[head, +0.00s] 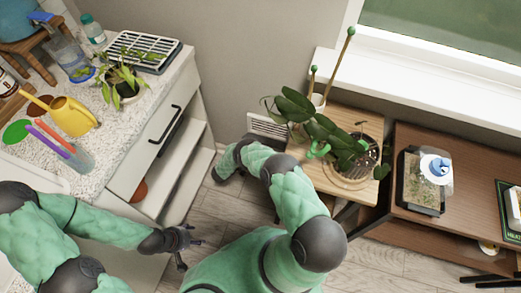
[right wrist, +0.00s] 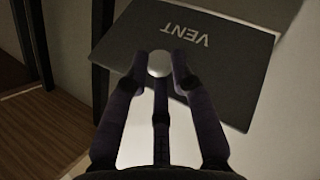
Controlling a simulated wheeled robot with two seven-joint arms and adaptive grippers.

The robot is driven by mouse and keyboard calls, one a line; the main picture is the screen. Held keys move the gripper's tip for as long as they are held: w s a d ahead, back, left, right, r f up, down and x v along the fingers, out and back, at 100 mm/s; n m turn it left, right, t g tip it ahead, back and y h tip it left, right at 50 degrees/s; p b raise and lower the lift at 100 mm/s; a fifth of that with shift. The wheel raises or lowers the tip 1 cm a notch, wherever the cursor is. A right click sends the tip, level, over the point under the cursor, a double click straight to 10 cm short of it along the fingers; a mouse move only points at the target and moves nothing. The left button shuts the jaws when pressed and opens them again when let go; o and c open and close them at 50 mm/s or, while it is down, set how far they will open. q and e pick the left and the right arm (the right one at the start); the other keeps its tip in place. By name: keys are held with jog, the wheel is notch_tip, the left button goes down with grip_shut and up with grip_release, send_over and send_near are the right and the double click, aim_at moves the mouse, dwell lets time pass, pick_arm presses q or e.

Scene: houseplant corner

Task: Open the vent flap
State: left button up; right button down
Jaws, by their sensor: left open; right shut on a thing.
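The vent flap (right wrist: 195,35) is a dark grey panel lettered VENT, upside down in the right wrist view. It bears a pale round knob (right wrist: 159,64). My right gripper (right wrist: 165,72) is shut on the knob, its fingers around it. The panel looks tilted there, with a bright pale area below its edge; I cannot tell how far it stands open. In the head view a pale louvred vent (head: 268,127) shows low on the wall, partly behind my right arm, and the right fingers are hidden. My left gripper (head: 186,245) is open and empty above the floor.
A white cabinet (head: 150,140) with a granite top stands left, holding a yellow watering can (head: 72,116) and a potted plant (head: 122,88). A wooden plant stand (head: 355,115) with a leafy plant is close right of my right arm. A brown shelf (head: 465,165) stands farther right.

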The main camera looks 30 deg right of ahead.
jog(key=f, duration=0.1)
jog(key=f+m+h, duration=0.1)
jog(key=f, duration=0.1)
jog(key=shift+d, duration=0.35)
jog(key=shift+f+m+h, duration=0.25)
jog(key=shift+m+h, duration=0.05)
jog(key=shift+h, duration=0.3)
dwell(0.3)
jog(key=c, duration=1)
grip_release()
jog(key=shift+f, duration=0.15)
jog(key=shift+o, duration=0.7)
jog(key=shift+d, duration=0.25)
jog(key=shift+s+a+f, duration=0.1)
jog(key=shift+s+f, duration=0.05)
jog(key=shift+f, duration=0.05)
jog(key=shift+a, duration=0.2)
jog(key=shift+c, duration=0.8)
